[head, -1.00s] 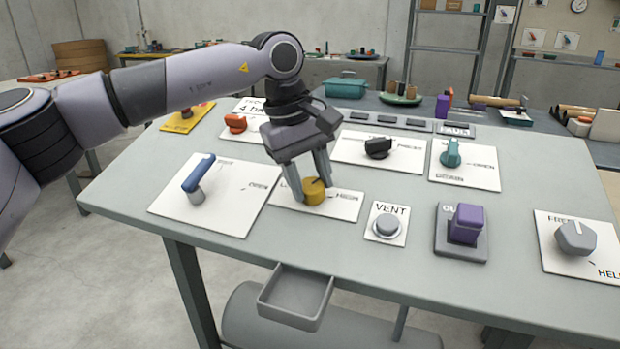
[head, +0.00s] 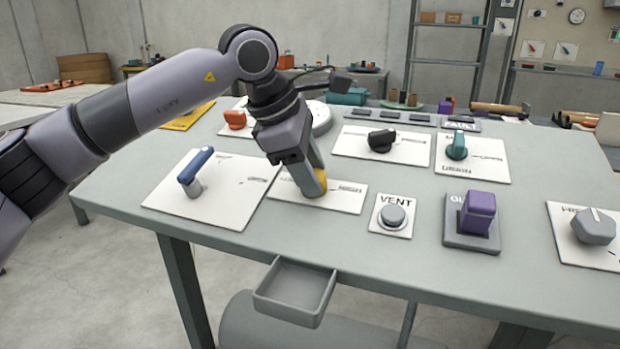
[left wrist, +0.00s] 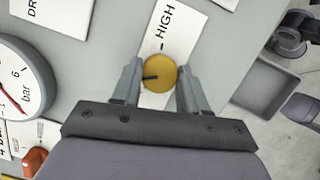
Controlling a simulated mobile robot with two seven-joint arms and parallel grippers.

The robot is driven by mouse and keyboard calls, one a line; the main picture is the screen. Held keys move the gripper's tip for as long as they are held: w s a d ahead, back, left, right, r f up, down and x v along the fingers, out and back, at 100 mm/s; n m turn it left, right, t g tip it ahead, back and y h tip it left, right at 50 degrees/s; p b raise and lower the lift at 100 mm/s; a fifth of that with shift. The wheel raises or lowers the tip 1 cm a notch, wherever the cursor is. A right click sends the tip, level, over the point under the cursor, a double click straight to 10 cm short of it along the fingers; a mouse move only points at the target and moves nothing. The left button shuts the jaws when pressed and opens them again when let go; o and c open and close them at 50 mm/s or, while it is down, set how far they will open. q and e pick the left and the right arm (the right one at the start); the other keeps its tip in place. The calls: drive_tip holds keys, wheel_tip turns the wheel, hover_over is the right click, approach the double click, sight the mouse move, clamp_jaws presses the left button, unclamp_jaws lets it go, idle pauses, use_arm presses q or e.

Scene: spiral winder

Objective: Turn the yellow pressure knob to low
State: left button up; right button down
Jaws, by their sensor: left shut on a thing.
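The yellow pressure knob (head: 322,181) sits on a white plate (head: 345,198) near the front of the grey table. My left gripper (head: 316,186) comes down on it from above, and its fingers hide much of the knob and the left part of the plate. In the left wrist view the round yellow knob (left wrist: 161,72) lies between the two fingers of my left gripper (left wrist: 159,82), which is shut on it. The knob's dark pointer line points left there, away from the tick beside the word HIGH. The LOW label is hidden. My right gripper is out of view.
A blue-handled lever (head: 195,170) stands left of the knob, and the VENT button (head: 393,215) is to its right. A purple switch (head: 478,212) is further right. A round gauge (left wrist: 22,80) and a black knob (head: 381,140) lie behind. A grey tray (head: 296,290) hangs at the front edge.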

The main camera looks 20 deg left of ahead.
use_arm(q)
drive_tip(key=shift+f+n+b, duration=0.15)
drive_tip(key=shift+n+b, duration=0.35)
drive_tip(key=shift+n, duration=0.4)
drive_tip(key=shift+n+t+b, duration=0.3)
drive_tip(key=shift+n, duration=0.2)
drive_tip(key=n+t+b, duration=0.1)
drive_tip(key=n+b, duration=0.1)
drive_tip(key=n, duration=0.1)
drive_tip(key=shift+n+y, duration=0.3)
drive_tip(key=shift+s+n+y+b, duration=0.1)
drive_tip(key=shift+n+y+b, duration=0.4)
drive_tip(key=shift+n, duration=0.9)
drive_tip(key=shift+n+t, duration=0.3)
drive_tip(key=shift+n, duration=0.1)
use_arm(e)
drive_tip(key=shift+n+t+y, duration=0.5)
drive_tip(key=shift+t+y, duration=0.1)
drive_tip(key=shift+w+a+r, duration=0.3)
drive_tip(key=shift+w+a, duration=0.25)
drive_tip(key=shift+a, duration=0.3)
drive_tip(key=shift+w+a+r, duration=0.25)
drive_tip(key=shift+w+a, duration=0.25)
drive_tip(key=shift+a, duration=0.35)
use_arm(q)
drive_tip(key=o, duration=1.1)
drive_tip(key=shift+c, duration=0.2)
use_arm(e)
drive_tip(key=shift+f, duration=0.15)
